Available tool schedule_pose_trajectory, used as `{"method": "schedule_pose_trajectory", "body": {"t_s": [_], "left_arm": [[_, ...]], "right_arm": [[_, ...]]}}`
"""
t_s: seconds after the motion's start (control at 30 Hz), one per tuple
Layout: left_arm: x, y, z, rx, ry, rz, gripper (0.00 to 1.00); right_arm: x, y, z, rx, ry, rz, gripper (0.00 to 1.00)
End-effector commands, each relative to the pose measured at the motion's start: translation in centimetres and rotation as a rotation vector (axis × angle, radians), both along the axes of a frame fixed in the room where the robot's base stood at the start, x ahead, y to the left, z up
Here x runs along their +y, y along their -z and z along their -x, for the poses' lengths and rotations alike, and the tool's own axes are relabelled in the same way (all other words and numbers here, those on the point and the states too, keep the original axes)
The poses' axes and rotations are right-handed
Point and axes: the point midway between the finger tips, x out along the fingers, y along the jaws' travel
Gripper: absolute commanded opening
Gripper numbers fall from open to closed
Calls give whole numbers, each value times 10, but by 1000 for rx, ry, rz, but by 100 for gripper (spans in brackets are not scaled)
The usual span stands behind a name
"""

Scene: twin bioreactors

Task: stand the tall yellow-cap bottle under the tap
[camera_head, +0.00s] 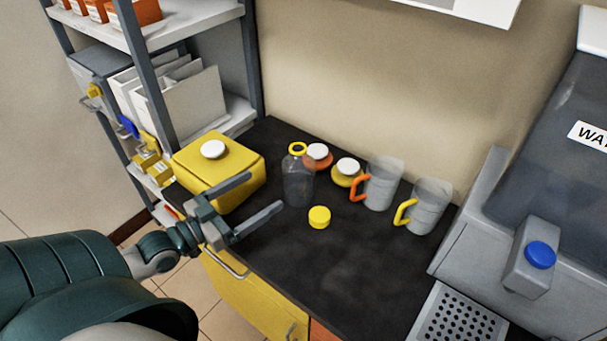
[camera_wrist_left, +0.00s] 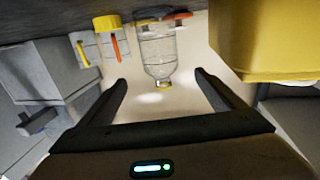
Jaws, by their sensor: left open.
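The clear bottle (camera_head: 298,182) stands upright on the dark counter, with a yellow ring at its neck. It appears upside down in the left wrist view (camera_wrist_left: 158,52), ahead of the fingers. A separate yellow cap (camera_head: 319,217) rests on the counter in front of it. The grey tap block (camera_head: 532,262) with a blue button (camera_head: 540,255) is on the dispenser at right, near a perforated drip grate (camera_head: 455,318). My left gripper (camera_head: 266,199) is open and empty, left of the bottle and apart from it. My right gripper is out of view.
A yellow canister (camera_head: 221,172) with a white lid stands close behind my left gripper. Orange and yellow white-topped items (camera_head: 317,157) sit beside the bottle. Two clear jugs, orange-handled (camera_head: 382,185) and yellow-handled (camera_head: 428,208), stand to the right. The front counter (camera_head: 350,270) is clear.

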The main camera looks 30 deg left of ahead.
Motion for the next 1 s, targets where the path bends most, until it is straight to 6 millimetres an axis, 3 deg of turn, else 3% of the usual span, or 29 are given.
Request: {"method": "schedule_pose_trajectory", "body": {"t_s": [0.47, 1.0], "left_arm": [[-2, -2, -8, -3, -1, 1, 88], [-18, -3, -66, -3, -1, 1, 88]], "right_arm": [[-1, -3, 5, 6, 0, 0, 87], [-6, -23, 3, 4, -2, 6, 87]]}}
